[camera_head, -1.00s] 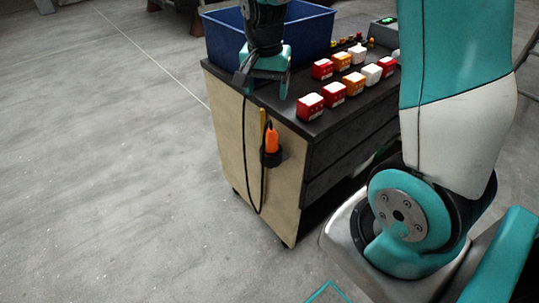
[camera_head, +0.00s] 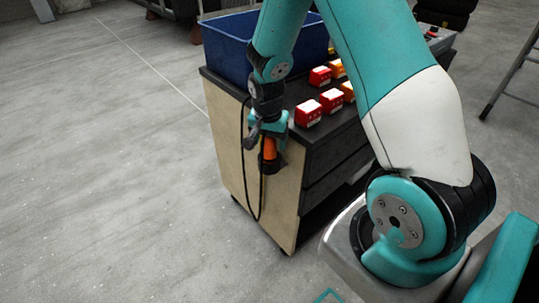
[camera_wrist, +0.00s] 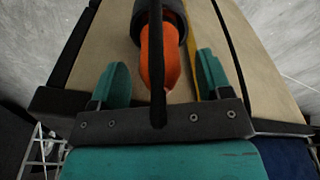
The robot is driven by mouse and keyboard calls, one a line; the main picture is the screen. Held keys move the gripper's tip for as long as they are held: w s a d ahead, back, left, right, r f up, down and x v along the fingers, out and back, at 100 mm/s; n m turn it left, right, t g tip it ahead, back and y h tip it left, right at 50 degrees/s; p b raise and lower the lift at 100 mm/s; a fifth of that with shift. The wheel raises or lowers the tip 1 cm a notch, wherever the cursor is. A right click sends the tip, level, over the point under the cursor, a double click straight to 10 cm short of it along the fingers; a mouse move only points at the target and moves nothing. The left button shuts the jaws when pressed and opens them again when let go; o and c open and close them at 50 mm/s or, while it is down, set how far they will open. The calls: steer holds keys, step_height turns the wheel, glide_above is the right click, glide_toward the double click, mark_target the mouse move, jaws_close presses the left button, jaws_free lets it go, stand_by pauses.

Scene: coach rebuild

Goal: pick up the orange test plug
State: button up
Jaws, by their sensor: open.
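The orange test plug (camera_head: 269,149) hangs upright in a black holder (camera_head: 272,165) on the plywood end panel of the cart. My gripper (camera_head: 268,136) is at the top of the plug, pointing down. In the wrist view my gripper (camera_wrist: 165,82) is open, with a finger on each side of the plug and visible gaps to both. The plug's lower part is hidden in the holder.
The cart's black top (camera_head: 318,142) carries a blue bin (camera_head: 228,45) and several red and orange blocks (camera_head: 308,113). A black cable (camera_head: 245,165) loops down the end panel. A yellow strip (camera_wrist: 190,55) runs beside the plug. The floor left of the cart is clear.

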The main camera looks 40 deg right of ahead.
steer(key=shift+d+f, duration=0.1)
steer(key=shift+f, duration=0.85)
steer(key=shift+c, duration=0.4)
steer(key=shift+w, duration=0.1)
steer(key=c, duration=1.1)
steer(key=shift+o, duration=0.2)
steer(key=shift+r, duration=0.1)
